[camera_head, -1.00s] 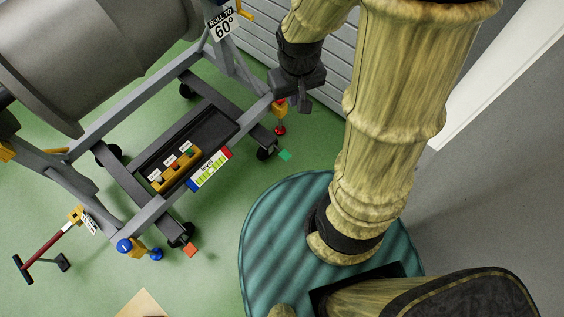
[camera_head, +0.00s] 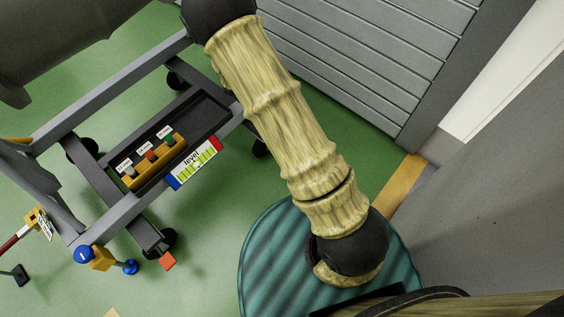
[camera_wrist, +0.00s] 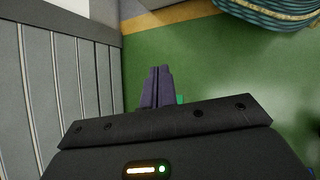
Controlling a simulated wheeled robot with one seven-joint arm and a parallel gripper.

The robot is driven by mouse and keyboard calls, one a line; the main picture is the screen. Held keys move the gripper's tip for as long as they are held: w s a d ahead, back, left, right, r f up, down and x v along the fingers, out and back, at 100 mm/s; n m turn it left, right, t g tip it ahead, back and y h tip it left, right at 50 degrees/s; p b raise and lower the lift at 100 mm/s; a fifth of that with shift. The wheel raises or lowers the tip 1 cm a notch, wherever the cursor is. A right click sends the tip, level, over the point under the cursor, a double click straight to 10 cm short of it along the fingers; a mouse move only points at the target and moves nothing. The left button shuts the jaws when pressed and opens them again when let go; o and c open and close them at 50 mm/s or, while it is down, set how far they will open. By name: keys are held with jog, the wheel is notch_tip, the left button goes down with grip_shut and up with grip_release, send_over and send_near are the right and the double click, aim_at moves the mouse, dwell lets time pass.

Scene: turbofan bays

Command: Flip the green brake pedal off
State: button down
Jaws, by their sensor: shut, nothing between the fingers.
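The green brake pedal (camera_wrist: 180,99) shows in the wrist view only as a small bright green patch just right of my fingers, mostly hidden behind my gripper. I cannot tell its tilt or whether I touch it. My gripper (camera_wrist: 160,70) is shut and empty, its dark fingers pointing over the green floor. In the head view my arm covers the spot of the green pedal, and my gripper is hidden too.
The grey engine stand (camera_head: 120,212) fills the left of the head view, with an orange pedal (camera_head: 168,261) by its near caster. A tray of labelled switches (camera_head: 153,160) lies on it. A ribbed grey shutter (camera_head: 370,60) stands behind my arm.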

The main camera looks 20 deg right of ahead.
jog(key=w+a+f+n+t+h+b, duration=0.2)
jog(key=f+b, duration=0.8)
jog(key=f, duration=0.5)
jog(key=w+a+f+n+t+h+b, duration=0.2)
jog(key=w+f+n+t+h+b, duration=0.2)
jog(key=f+b, duration=0.6)
jog(key=w+a+f+n+t+h+b, duration=0.2)
jog(key=w+f+n+t+h+b, duration=0.2)
jog(key=f, duration=1.8)
jog(key=n+t+b, duration=0.3)
jog(key=b, duration=0.4)
jog(key=shift+a+f+h, duration=0.15)
jog(key=shift+a+h, duration=0.05)
jog(key=shift+h, duration=0.2)
